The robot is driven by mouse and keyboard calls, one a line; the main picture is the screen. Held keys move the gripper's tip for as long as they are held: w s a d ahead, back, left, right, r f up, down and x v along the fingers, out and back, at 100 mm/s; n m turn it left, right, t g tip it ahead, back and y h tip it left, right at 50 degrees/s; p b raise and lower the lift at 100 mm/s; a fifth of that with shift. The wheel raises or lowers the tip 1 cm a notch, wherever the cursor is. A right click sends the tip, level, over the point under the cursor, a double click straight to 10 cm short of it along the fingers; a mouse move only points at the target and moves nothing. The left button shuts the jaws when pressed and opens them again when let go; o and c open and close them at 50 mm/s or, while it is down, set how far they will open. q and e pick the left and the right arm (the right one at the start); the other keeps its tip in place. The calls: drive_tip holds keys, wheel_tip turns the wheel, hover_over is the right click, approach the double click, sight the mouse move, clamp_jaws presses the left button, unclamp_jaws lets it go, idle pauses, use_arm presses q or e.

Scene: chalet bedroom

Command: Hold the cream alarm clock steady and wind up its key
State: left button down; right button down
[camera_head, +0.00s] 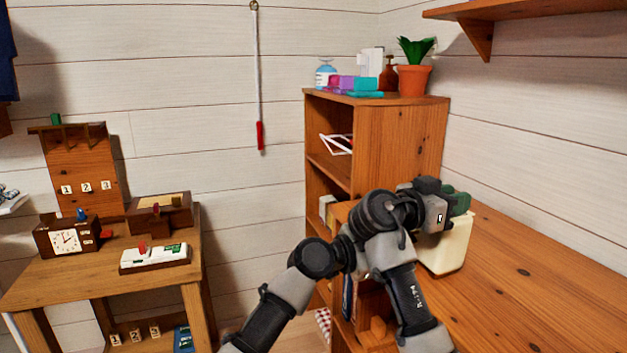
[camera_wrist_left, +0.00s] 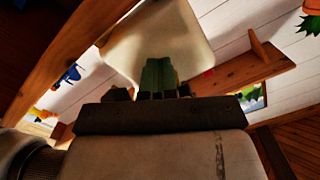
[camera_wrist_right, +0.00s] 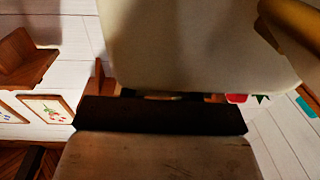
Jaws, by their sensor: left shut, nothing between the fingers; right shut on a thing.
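The cream alarm clock (camera_head: 450,248) stands on the wooden worktop at the right, partly behind my arm.
A wooden shelf unit (camera_head: 410,147) with a potted plant (camera_head: 414,75) on top stands behind my arm. The worktop (camera_head: 530,275) right of the clock is clear. At the left, a small table (camera_head: 50,283) holds a brown clock (camera_head: 66,237) and boxes.

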use_arm(q)
drive_tip(key=shift+w+a+r, duration=0.1)
drive_tip(key=shift+w+r, duration=0.15)
drive_tip(key=shift+r, duration=0.05)
drive_tip(key=shift+r, duration=0.1)
drive_tip(key=shift+w, duration=0.1)
idle(0.3)
drive_tip(key=v, duration=0.6)
drive_tip(key=shift+w+a+f, duration=0.15)
drive_tip(key=shift+w+f, duration=0.1)
drive_tip(key=shift+f, duration=0.1)
